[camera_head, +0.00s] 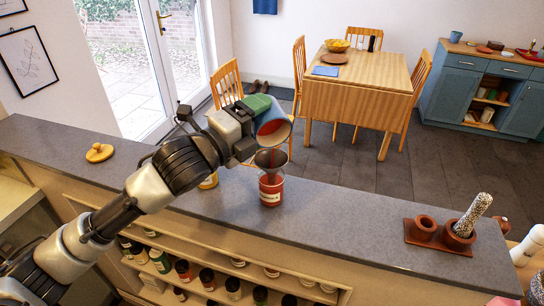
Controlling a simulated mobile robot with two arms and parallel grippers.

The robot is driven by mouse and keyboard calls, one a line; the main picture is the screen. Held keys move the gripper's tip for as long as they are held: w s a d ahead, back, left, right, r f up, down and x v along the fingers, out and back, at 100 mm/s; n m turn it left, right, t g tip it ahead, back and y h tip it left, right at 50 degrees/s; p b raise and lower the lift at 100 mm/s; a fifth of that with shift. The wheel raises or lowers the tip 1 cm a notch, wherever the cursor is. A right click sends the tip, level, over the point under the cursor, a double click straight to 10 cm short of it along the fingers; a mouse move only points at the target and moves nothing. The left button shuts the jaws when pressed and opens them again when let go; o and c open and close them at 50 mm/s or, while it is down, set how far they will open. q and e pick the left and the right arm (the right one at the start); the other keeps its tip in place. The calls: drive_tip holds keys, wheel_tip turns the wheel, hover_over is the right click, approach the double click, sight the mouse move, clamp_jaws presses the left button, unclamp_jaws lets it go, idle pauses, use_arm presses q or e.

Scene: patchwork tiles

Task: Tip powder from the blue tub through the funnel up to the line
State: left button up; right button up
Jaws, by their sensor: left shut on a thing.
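My left gripper (256,112) is shut on the blue tub (264,114), above the grey counter. The tub is tilted with its mouth down to the right, and reddish-brown powder shows at the mouth. Just below it, a dark funnel (271,158) stands in the neck of a jar (271,190). A reddish streak shows at the funnel. The jar stands upright on the counter, looks red inside and carries a pale label. I cannot make out a line on it or the exact powder level. My right gripper is not in view.
The grey counter (350,222) is clear around the jar. A yellow-topped item (209,181) is partly behind my arm. A brown holder (424,230) with a speckled pestle-like object (472,214) stands at the right. Jars fill the shelves below.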

use_arm(q)
drive_tip(key=shift+w+a+f+n+y, duration=0.1)
drive_tip(key=shift+w+f+n+y, duration=0.15)
drive_tip(key=shift+n, duration=0.35)
idle(1.1)
drive_tip(key=shift+s+r+m, duration=0.25)
drive_tip(key=shift+r+m, duration=0.05)
drive_tip(key=shift+m, duration=0.2)
idle(0.5)
